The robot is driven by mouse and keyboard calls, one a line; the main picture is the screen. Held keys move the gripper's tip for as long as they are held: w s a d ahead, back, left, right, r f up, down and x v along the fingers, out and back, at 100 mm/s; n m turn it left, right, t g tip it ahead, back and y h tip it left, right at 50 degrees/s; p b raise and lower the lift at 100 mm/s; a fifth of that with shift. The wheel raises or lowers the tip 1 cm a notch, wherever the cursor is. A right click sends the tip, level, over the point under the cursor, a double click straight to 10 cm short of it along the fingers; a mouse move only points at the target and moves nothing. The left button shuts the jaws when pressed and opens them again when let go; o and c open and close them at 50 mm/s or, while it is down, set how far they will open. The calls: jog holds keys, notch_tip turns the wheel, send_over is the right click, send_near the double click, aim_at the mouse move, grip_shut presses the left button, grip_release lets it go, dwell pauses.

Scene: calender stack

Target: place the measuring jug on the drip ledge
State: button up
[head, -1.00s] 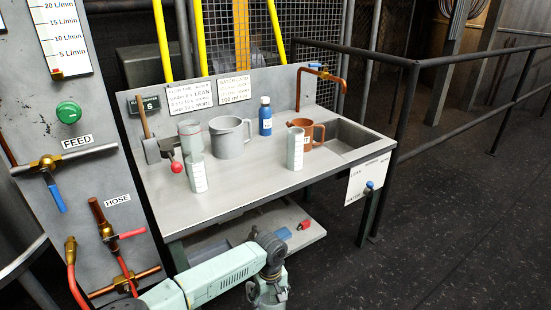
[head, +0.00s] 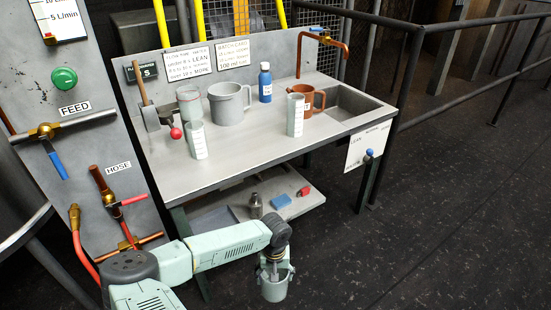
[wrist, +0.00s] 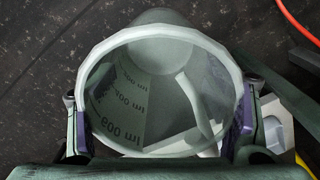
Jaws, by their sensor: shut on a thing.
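The measuring jug (head: 273,290) is a pale grey-green cup with a wide round mouth. My gripper (head: 276,268) is shut on it and holds it in front of the bench, below the bench top. In the wrist view the jug (wrist: 158,40) opens toward the camera. Black ml marks show on a pale strip inside it, and my fingers press its two sides. It looks empty, though its base is partly shaded. No part is labelled drip ledge, and I cannot tell which surface it is.
The bench (head: 250,150) carries a large grey jug (head: 229,104), two pale graduated cylinders, a blue bottle (head: 265,83) and a copper mug (head: 311,97) near the sink (head: 345,103). The lower shelf (head: 300,208) holds a metal flask (head: 255,206), a blue block and a red item.

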jog(key=shift+w+r, duration=0.35)
jog(key=shift+r, duration=0.1)
jog(key=shift+s+d+f, duration=0.15)
jog(key=shift+s+f, duration=0.05)
jog(key=shift+f, duration=0.05)
jog(key=s+f, duration=0.2)
jog(key=f, duration=0.1)
jog(key=shift+s+f, duration=0.3)
jog(key=shift+s, duration=0.1)
jog(key=w+r, duration=0.3)
jog(key=r, duration=0.1)
jog(key=shift+w+r, duration=0.35)
jog(key=shift+w, duration=0.1)
